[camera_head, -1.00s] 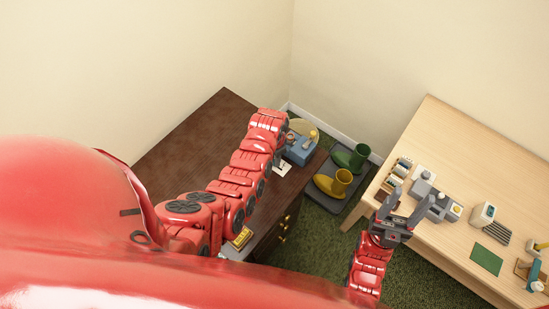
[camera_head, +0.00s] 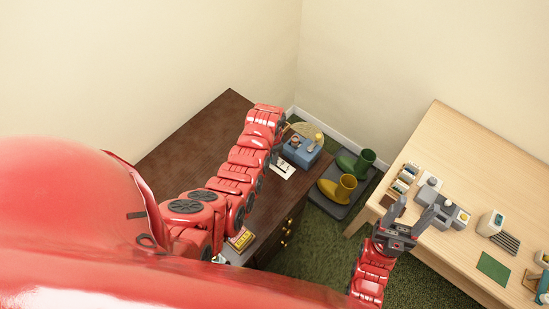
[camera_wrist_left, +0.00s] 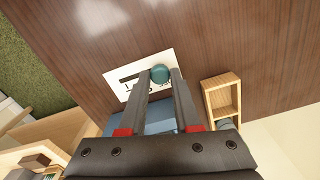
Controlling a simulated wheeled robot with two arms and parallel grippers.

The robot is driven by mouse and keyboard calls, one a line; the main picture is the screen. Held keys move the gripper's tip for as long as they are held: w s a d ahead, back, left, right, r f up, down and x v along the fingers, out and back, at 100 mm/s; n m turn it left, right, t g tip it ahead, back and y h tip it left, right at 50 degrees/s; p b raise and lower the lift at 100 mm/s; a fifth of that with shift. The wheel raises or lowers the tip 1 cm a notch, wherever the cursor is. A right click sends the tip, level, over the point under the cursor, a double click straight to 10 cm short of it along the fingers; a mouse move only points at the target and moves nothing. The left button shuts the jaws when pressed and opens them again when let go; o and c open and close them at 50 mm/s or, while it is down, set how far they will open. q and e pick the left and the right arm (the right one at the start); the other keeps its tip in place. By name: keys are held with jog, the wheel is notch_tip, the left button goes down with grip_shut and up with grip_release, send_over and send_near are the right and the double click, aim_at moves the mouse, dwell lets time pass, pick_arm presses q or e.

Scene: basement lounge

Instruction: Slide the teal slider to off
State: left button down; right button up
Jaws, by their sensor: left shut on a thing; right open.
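The teal slider knob (camera_wrist_left: 159,74) shows in the left wrist view as a small round ball on a white plate (camera_wrist_left: 116,82). The plate has a dark slot and printed lettering, partly hidden by a finger. My left gripper (camera_wrist_left: 162,78) is shut on the knob, with one finger on each side. In the head view the white plate (camera_head: 284,171) lies on the dark wooden cabinet top, and the left gripper (camera_head: 276,154) is above it, mostly hidden by its arm. My right gripper (camera_head: 417,204) is open and empty, near the pale table's edge.
A blue box-shaped device (camera_head: 302,152) stands just beyond the plate. A small wooden tray (camera_wrist_left: 207,98) lies beside the left gripper in the wrist view. A pale table (camera_head: 448,150) at right holds several small items.

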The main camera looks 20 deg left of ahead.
pick_arm(q)
jog(key=c, duration=0.9)
grip_release()
jog(key=shift+a, duration=0.25)
jog(key=shift+o, duration=1.4)
jog(key=shift+d+r, duration=0.1)
jog(key=shift+r, duration=0.05)
jog(key=shift+w+r, duration=0.15)
jog(key=shift+r, duration=0.1)
notch_tip(320, 180, up, 5)
jog(key=shift+f+b, duration=0.1)
jog(key=shift+b, duration=1.05)
notch_tip(320, 180, up, 3)
notch_tip(320, 180, up, 9)
jog(key=p, duration=0.9)
send_over(271, 158)
jog(key=shift+f, duration=0.1)
